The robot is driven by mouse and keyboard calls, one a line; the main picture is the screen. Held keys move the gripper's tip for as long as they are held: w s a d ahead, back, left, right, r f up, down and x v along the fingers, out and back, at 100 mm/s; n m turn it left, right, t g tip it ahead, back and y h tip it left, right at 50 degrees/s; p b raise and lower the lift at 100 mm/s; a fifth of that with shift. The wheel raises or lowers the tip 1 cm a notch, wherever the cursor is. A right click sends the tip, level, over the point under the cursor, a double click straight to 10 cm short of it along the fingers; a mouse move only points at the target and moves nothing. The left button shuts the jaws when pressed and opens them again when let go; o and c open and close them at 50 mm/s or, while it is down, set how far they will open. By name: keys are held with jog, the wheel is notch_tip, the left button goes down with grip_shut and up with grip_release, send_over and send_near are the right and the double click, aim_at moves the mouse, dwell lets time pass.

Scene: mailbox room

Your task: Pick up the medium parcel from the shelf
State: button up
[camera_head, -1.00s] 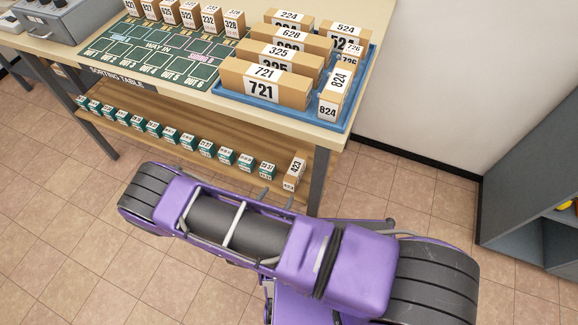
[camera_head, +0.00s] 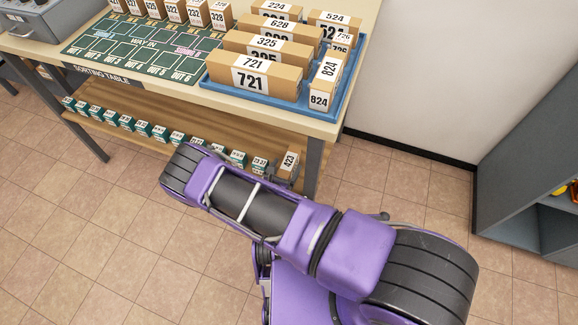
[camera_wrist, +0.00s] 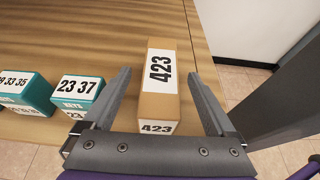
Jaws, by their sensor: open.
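The medium parcel (camera_wrist: 158,82) is a tan box marked 423. It stands on the wooden lower shelf (camera_head: 130,99) of the sorting table, near the shelf's right end. It also shows in the head view (camera_head: 288,164), its lower part partly hidden behind my arm. My gripper (camera_wrist: 157,88) is open, with one dark finger on each side of the parcel in the wrist view. A gap shows on the left of the parcel and a smaller one on the right. In the head view my arm mostly hides the gripper.
Small teal key boxes (camera_wrist: 78,93) stand in a row left of the parcel. A table leg (camera_head: 313,168) rises close on the right. Above, a blue tray (camera_head: 335,105) holds several larger parcels on the tabletop. A grey shelf unit (camera_head: 520,170) stands at right.

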aim_at(287, 165)
jog(key=x, duration=0.3)
jog(key=shift+w+d, duration=0.1)
jog(key=shift+w, duration=0.05)
jog(key=shift+r, duration=0.1)
grip_shut()
